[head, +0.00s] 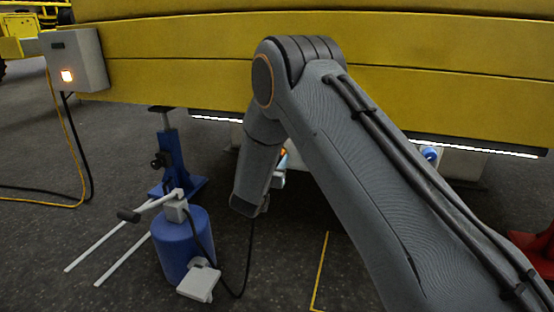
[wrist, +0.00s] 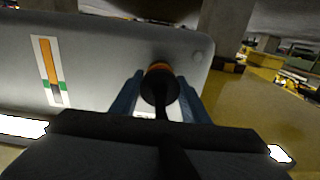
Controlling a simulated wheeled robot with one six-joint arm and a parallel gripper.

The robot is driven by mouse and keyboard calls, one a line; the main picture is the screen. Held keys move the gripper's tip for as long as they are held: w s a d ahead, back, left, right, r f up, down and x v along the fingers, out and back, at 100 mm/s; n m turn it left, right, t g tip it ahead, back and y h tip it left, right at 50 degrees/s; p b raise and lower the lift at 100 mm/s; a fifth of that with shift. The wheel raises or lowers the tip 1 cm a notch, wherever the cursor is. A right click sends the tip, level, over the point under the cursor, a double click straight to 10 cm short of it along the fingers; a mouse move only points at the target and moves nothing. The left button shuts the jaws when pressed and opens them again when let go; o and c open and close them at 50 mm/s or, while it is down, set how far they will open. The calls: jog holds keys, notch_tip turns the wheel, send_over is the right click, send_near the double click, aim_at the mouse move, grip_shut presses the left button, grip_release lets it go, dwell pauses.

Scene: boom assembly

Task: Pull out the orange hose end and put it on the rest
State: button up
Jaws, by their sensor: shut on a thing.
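In the wrist view the two blue fingers of my gripper (wrist: 158,98) are closed around a dark round hose end with an orange ring (wrist: 159,67). Its far end faces a grey panel; I cannot tell whether it touches the panel. A dark hose runs from it toward the camera. In the head view my arm hides most of the gripper, and only a small orange bit (head: 283,152) shows beside it. A blue drum (head: 180,243) with a grey head and two white rods stands on the floor at left; I cannot tell whether it is the rest.
The grey panel (wrist: 90,60) carries an orange, white and green label (wrist: 49,70). Yellow boom sections (head: 180,65) span above. A blue jack stand (head: 170,150) stands behind the drum. A grey box with a lit lamp (head: 76,62) hangs at left.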

jog(key=p+v, duration=0.4)
jog(key=v, duration=0.2)
dwell(1.2)
